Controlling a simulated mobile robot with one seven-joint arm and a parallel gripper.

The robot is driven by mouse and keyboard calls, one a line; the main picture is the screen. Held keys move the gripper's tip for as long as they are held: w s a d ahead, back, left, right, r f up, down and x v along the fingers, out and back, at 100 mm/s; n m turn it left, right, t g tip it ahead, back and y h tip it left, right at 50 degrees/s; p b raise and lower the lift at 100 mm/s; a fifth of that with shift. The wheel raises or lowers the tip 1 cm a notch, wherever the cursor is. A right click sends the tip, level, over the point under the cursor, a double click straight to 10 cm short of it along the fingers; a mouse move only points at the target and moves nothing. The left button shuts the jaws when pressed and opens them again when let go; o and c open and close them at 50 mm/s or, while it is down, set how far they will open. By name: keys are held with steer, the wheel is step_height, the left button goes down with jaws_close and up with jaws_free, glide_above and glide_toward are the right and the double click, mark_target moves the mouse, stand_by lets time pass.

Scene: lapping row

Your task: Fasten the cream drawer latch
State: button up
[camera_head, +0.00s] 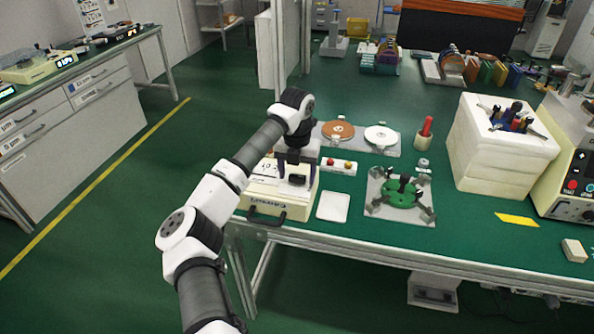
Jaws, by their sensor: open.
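A cream drawer box (262,205) stands at the near left corner of the green table, with a dark handle on its front and a label on top. A dark latch-like part (297,180) sits on the box's top right. My gripper (294,172) points down over the box, right above this part, with dark fingers apart. Whether the fingers touch the part cannot be told. The gripper's body hides the back of the box, and the latch's exact position is too small to read.
A white tray (333,207) lies right of the box, and a button box (338,166) stands behind it. A green fixture (402,194) on a grey plate is further right. White foam blocks (500,150) stand at the right. The table's front edge is close to the box.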

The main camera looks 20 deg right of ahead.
steer(key=shift+c, duration=0.4)
steer(key=c, duration=0.9)
steer(key=shift+n, duration=0.3)
steer(key=n, duration=0.3)
steer(key=shift+n, duration=0.3)
steer(key=n, duration=0.4)
steer(key=shift+n+b, duration=0.3)
steer(key=shift+b, duration=0.05)
steer(key=n+b, duration=0.1)
steer(key=n, duration=0.4)
steer(key=shift+n+b, duration=0.35)
steer(key=shift+n, duration=1.65)
steer(key=shift+w, duration=0.1)
